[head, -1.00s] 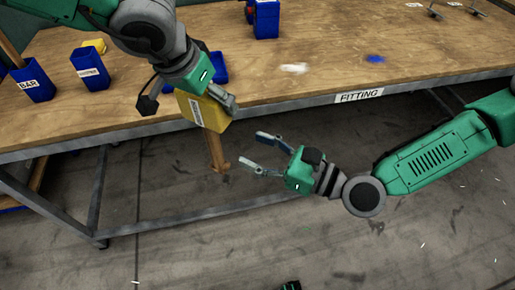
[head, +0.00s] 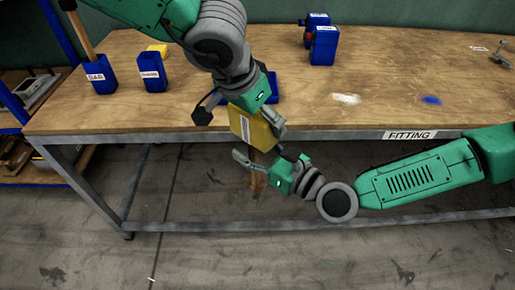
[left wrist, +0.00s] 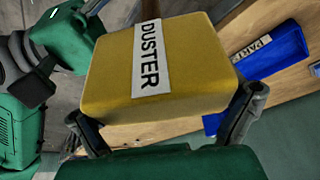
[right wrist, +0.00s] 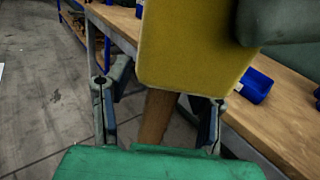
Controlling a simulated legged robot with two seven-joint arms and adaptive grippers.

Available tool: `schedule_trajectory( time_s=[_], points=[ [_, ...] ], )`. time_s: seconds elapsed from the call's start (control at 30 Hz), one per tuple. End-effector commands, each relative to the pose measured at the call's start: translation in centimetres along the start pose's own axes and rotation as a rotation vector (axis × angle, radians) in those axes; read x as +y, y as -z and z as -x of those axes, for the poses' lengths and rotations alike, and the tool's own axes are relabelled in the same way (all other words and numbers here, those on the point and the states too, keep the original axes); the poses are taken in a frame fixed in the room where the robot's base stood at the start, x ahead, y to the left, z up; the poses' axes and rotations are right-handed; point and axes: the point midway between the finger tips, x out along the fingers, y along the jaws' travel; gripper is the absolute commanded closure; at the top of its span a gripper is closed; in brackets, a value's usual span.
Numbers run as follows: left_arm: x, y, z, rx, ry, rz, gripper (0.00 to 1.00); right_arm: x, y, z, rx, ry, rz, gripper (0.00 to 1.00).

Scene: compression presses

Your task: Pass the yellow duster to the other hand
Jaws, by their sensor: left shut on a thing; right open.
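The yellow duster (head: 252,128) is a block with a white label and a brown handle (head: 257,172) pointing down. It hangs in front of the table edge, held by my left gripper (head: 258,112). In the left wrist view the label on the duster (left wrist: 185,85) reads DUSTER, and the left fingers close on its sides. My right gripper (head: 262,158) is open just below the block. In the right wrist view the handle (right wrist: 156,115) appears between the spread right fingers, with the yellow block (right wrist: 195,45) above; I see no clear contact.
The wooden table (head: 190,110) has a FITTING label on its front edge. A blue PART bin (left wrist: 265,70) is close behind the duster. The floor in front is clear.

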Motion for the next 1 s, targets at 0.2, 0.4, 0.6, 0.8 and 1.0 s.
schedule_trajectory(
  time_s=[0.2,0.4,0.6,0.8,1.0],
  points=[
    [0.0,0.0,0.0,0.001,0.0,0.0,0.58,0.0,0.0,0.0,0.0,0.0,0.0,0.73],
    [0.0,0.1,0.0,0.002,0.0,-0.001,0.05,0.1,-0.1,0.0,-0.001,-0.003,0.001,1.0],
    [0.0,0.1,0.0,0.001,0.001,0.0,0.0,0.1,-0.1,0.0,-0.001,-0.002,0.001,1.0],
    [0.0,0.0,0.1,0.0,0.001,0.0,0.0,0.0,-0.1,0.0,-0.001,-0.001,0.001,1.0],
    [-0.1,0.1,2.0,0.003,-0.001,0.001,0.0,0.0,-0.1,0.0,-0.001,0.0,0.001,1.0]
  ],
)
